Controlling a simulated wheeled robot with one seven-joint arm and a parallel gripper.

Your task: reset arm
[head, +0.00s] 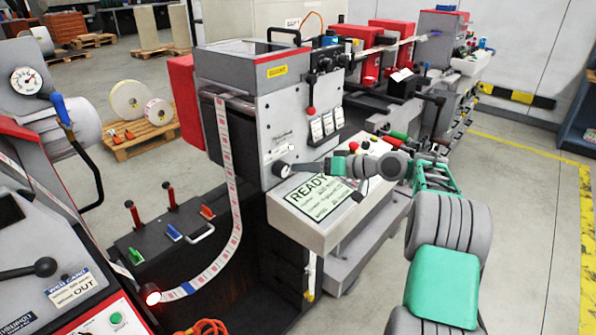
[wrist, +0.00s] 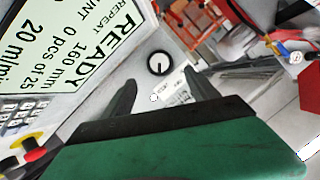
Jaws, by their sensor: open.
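My arm, grey with green covers, reaches in from the right in the head view. My gripper (head: 305,167) is beside the front of the grey label rewinder (head: 283,112), close to a round white dial (head: 283,170). In the wrist view, my gripper (wrist: 163,86) is open, with two dark fingers apart and nothing seen held between them. The dial (wrist: 160,63) shows beyond the fingertips. A large READY display (head: 318,196) lies just below my gripper; it also fills the upper left of the wrist view (wrist: 68,42).
A black lever with a red ball (head: 311,110) stands on the rewinder's front. A label web (head: 232,190) hangs in a loop at the left. Red and yellow buttons (wrist: 30,147) sit beside the display. Open floor (head: 525,220) lies at the right.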

